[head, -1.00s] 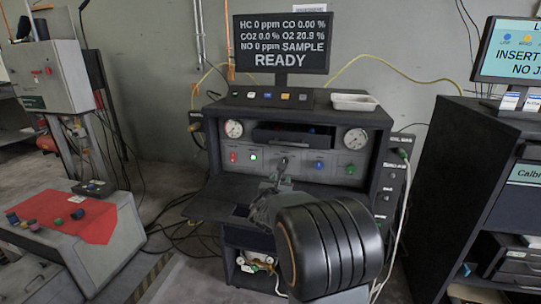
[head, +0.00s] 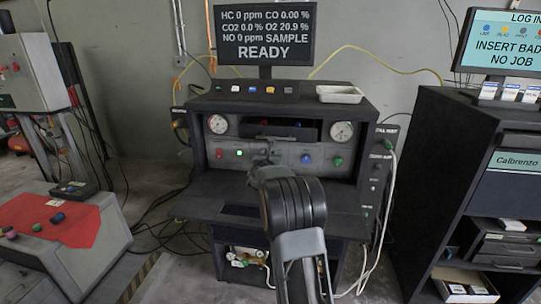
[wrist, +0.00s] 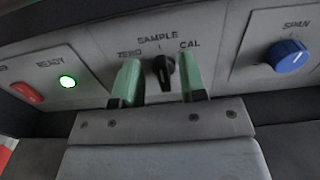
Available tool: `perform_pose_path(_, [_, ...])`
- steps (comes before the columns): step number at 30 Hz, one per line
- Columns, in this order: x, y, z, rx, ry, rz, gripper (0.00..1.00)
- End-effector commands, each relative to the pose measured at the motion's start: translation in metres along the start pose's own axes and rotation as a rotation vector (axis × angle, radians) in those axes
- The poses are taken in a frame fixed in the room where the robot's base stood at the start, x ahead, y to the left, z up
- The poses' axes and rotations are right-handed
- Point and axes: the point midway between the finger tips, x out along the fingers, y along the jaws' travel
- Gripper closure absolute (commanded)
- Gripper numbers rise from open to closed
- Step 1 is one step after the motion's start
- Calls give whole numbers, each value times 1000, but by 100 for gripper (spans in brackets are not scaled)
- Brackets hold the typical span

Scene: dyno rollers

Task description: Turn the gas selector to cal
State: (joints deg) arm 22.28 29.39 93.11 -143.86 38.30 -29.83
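The gas selector (wrist: 164,72) is a black knob on the grey panel in the wrist view, with ZERO, SAMPLE and CAL printed around it. Its white mark points up, at about SAMPLE. My gripper (wrist: 160,80) is open, with one green-tipped finger on each side of the knob. A gap shows between each finger and the knob. In the head view my gripper (head: 266,155) is at the panel and my arm hides the selector. The screen (head: 265,36) reads SAMPLE and READY.
A blue SPAN knob (wrist: 287,56) is right of the selector. A lit green READY lamp (wrist: 67,81) and a red button (wrist: 27,92) are on the left. A dark shelf (head: 190,205) juts out below the panel. A dark cabinet (head: 440,200) stands at the right.

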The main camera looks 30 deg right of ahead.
Motion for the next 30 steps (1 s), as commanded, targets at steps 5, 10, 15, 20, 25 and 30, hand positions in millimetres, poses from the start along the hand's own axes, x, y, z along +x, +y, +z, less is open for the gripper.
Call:
perform_pose_path(5, [6,0,0,0,1,0,62])
perform_pose_path(10, [6,-1,0,0,1,-1,62])
perform_pose_path(15, [6,-1,0,0,1,-1,69])
perform_pose_path(20, [6,-1,0,0,0,-1,85])
perform_pose_path(25, [6,-1,0,0,0,-1,100])
perform_pose_path(30, [6,-1,0,1,0,-1,100])
